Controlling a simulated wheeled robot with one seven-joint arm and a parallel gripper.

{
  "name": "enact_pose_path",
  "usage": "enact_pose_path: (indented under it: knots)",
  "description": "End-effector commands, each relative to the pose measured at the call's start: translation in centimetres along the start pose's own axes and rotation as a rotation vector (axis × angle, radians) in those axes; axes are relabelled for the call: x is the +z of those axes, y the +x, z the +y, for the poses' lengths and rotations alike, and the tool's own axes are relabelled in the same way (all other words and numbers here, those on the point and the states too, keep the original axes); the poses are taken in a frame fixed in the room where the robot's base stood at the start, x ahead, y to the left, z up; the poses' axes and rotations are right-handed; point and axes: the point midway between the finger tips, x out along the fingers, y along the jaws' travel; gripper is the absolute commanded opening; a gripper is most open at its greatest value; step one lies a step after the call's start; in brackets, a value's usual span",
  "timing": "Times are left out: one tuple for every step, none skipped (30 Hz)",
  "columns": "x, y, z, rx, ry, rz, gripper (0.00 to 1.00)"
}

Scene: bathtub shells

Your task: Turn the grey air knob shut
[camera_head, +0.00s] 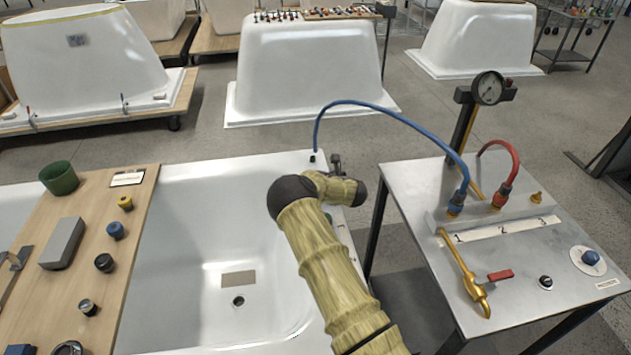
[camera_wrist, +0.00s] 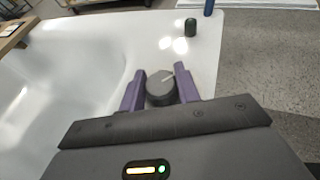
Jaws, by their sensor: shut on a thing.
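The grey air knob (camera_wrist: 161,88) shows in the wrist view as a round dark grey disc with a pale pointer line, on the white rim of the bathtub (camera_wrist: 60,65). My gripper (camera_wrist: 160,82) has its two purple fingers on either side of the knob, shut on it. The pointer line slants up to the right in that view. In the head view my gripper (camera_head: 337,172) reaches the right rim of the tub (camera_head: 185,230), and my arm hides the knob there.
A blue hose (camera_head: 390,112) arcs from the tub rim to the steel test table (camera_head: 520,270) on the right, which bears a gauge (camera_head: 488,88) and a red-handled valve (camera_head: 500,275). A dark fitting (camera_wrist: 190,27) stands on the rim beyond the knob. A wooden board (camera_head: 110,270) with loose knobs lies left.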

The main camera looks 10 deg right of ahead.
Motion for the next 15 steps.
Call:
enact_pose_path:
  knots:
    - [-0.14,0.13,-0.27,0.038,-0.019,-0.006,0.09]
    - [-0.15,0.14,-0.28,0.065,-0.031,-0.006,0.09]
    - [-0.17,0.16,-0.25,0.100,-0.046,-0.006,0.09]
    - [-0.18,0.16,-0.25,0.127,-0.057,-0.006,0.09]
    - [-0.20,0.17,-0.24,0.153,-0.067,-0.006,0.09]
    - [-0.20,0.18,-0.25,0.188,-0.082,-0.006,0.09]
    - [-0.20,0.18,-0.29,0.214,-0.093,-0.007,0.09]
    - [-0.22,0.18,-0.24,0.241,-0.105,-0.006,0.09]
    - [-0.24,0.19,-0.26,0.276,-0.120,-0.007,0.09]
    - [-0.24,0.21,-0.26,0.302,-0.131,-0.007,0.09]
    - [-0.25,0.22,-0.22,0.329,-0.142,-0.007,0.09]
    - [-0.24,0.20,-0.24,0.361,-0.155,-0.007,0.09]
    - [-0.22,0.22,-0.19,0.385,-0.165,-0.007,0.09]
    - [-0.20,0.21,-0.19,0.406,-0.174,-0.007,0.09]
    - [-0.21,0.19,-0.21,0.433,-0.186,-0.006,0.09]
